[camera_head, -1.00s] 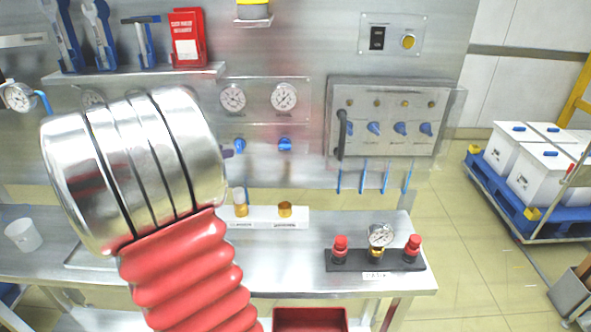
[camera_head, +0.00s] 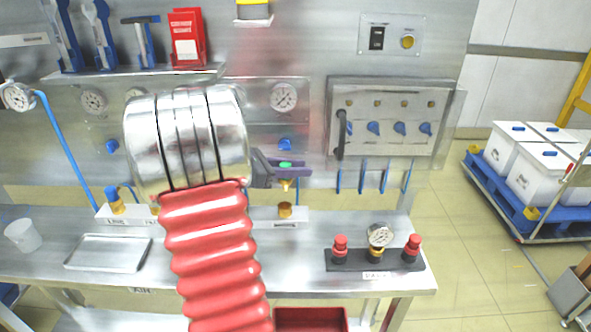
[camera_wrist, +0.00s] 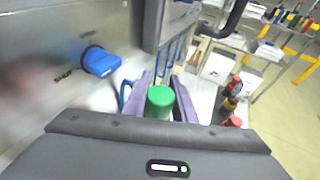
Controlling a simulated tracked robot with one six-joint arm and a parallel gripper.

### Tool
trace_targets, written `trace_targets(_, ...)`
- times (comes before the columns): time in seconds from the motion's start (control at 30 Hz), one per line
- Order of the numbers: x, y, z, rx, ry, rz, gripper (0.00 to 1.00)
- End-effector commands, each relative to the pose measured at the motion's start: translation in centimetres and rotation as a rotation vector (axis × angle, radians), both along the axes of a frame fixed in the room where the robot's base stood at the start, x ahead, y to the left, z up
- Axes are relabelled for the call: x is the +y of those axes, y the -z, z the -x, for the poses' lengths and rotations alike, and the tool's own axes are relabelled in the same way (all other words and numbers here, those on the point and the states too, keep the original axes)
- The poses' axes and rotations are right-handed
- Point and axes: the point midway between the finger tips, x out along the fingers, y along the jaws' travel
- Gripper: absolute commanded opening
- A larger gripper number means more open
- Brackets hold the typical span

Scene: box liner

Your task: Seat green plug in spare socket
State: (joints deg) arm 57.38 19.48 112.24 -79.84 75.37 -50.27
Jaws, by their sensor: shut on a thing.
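My gripper (camera_head: 288,169), with purple fingers, is shut on the green plug (camera_head: 285,164). The plug's green top shows between the fingers in the wrist view (camera_wrist: 160,101), and a brass-coloured lower end shows beneath them in the head view. A brass socket (camera_head: 285,211) stands on a white labelled block directly below the plug in the head picture, with a visible gap between them. The label is too small to read, so I cannot tell for certain that this is the spare socket. The wrist view does not show the socket clearly.
Another brass fitting (camera_head: 117,207) with a blue hose stands on the white block at left; my arm hides part of the block. A black gauge stand (camera_head: 350,262) with red knobs is at right. A metal tray (camera_head: 108,254) and a cup (camera_head: 23,235) lie left.

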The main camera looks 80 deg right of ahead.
Motion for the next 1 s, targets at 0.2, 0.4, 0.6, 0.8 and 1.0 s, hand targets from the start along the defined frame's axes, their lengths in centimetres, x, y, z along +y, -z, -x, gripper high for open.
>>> trace_targets(0.2, 0.0, 0.1, -0.3, 0.000, -0.005, 0.000, 0.00)
trace_targets(0.4, 0.0, 0.9, -0.3, 0.001, -0.007, -0.002, 0.00)
trace_targets(0.6, 0.0, 2.3, -0.4, 0.002, -0.008, -0.002, 0.00)
trace_targets(0.8, 0.0, 3.7, -0.4, 0.002, -0.008, -0.002, 0.00)
trace_targets(1.0, 0.1, 5.1, -0.4, 0.002, -0.008, -0.002, 0.00)
